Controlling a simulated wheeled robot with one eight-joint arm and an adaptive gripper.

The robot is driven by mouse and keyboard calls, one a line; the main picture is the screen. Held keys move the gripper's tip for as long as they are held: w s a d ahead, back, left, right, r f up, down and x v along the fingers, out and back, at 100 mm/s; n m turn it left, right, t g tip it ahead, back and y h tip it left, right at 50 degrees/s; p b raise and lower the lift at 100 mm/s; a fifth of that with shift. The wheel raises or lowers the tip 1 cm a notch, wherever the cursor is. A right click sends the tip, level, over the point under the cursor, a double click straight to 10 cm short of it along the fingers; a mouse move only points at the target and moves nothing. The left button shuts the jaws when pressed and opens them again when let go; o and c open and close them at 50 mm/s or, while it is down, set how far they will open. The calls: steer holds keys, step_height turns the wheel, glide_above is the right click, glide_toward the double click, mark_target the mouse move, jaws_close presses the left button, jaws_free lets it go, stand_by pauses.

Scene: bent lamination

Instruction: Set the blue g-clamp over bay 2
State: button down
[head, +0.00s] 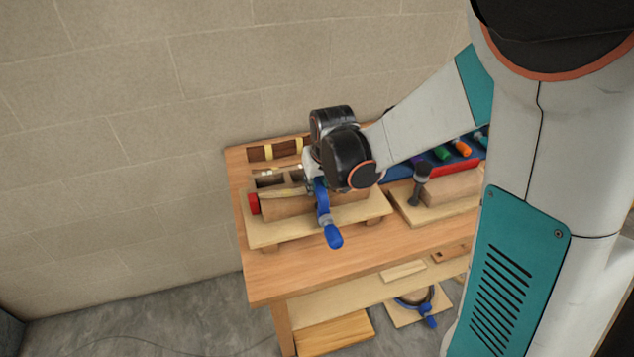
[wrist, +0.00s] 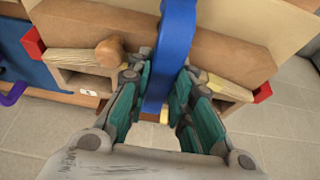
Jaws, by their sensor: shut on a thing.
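The blue g-clamp (head: 322,203) hangs upright below my gripper in the head view, its blue handle end toward the front of the bench. My gripper (wrist: 161,95) is shut on the blue g-clamp (wrist: 174,50) in the wrist view, with a teal finger on each side of its blue frame. The clamp lies across the middle of a wooden form (wrist: 110,30) with red end pieces. In the head view the form (head: 285,207) rests on a light board. I cannot tell whether the clamp touches the form. Bay numbers are not readable.
A red end block (head: 254,204) sits at the form's left end. A dark mallet-like tool (head: 421,182) stands on a second board at right. Another blue-handled clamp (head: 428,312) lies on the lower shelf. The bench front (head: 290,275) is clear.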

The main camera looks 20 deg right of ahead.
steer(key=c, duration=1.3)
jaws_free()
steer(key=shift+f, duration=0.1)
steer(key=shift+c, duration=0.2)
steer(key=v, duration=1.2)
steer(key=shift+s, duration=0.15)
steer(key=shift+p+v, duration=2.6)
steer(key=shift+v, duration=0.4)
